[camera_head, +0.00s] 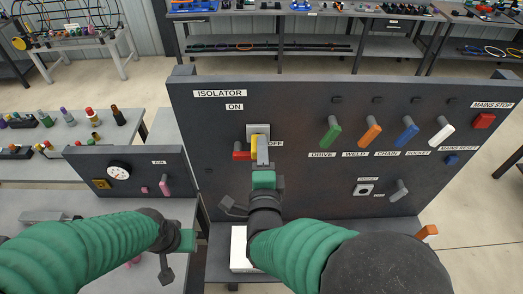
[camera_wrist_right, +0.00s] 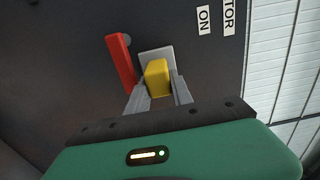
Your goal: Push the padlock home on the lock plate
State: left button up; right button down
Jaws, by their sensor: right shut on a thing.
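The yellow padlock (camera_head: 254,141) is at the pale lock plate (camera_head: 258,128) under the ON label on the isolator panel. It also shows in the right wrist view (camera_wrist_right: 157,78), in front of the plate (camera_wrist_right: 153,53). My right gripper (camera_head: 262,158) is shut on the padlock, with a finger on each side of it in the wrist view (camera_wrist_right: 157,92). Whether the padlock is fully seated cannot be told. My left gripper (camera_head: 184,240) is low at the left, away from the padlock, and its fingers cannot be made out.
A red handle (camera_head: 241,152) sits just left of the padlock. Drive, weld, chain and other coloured levers (camera_head: 370,133) line the panel's right. A white block (camera_head: 240,248) lies on the ledge below.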

dwell(0.4)
jog(key=shift+b, duration=0.4)
dwell(0.6)
jog(key=shift+b, duration=0.35)
jog(key=shift+w, duration=0.45)
jog(key=c, duration=1.1)
grip_release()
jog(key=shift+o, duration=0.2)
jog(key=shift+f, duration=0.15)
